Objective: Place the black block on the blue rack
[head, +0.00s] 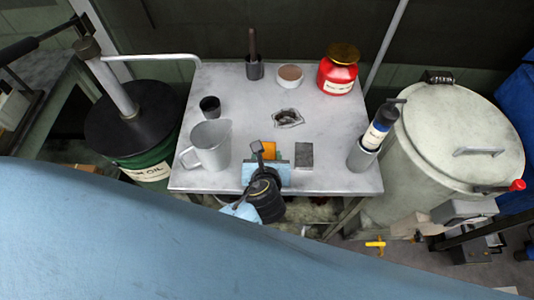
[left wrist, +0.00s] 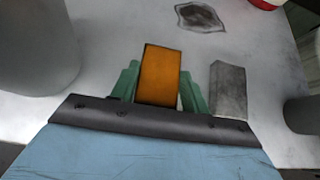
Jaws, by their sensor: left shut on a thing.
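My left gripper (head: 267,153) is over the front middle of the table. Its green fingers (left wrist: 159,88) stand on both sides of an orange block (left wrist: 160,75) and are shut on it. The orange block also shows in the head view (head: 268,148). I cannot tell whether it touches the table. A dark grey block (head: 304,155), the nearest thing to a black block, lies on the table just right of the gripper, apart from it. It also shows in the left wrist view (left wrist: 228,91). No blue rack can be made out for sure. My right gripper is not in view.
The grey table (head: 235,92) holds a jug (head: 211,146) and black cup (head: 210,107) at left, a dish (head: 288,117) behind the blocks, a red jar (head: 338,70) at back right and a bottle in a holder (head: 372,138) at right. A blue thing (head: 518,125) stands far right.

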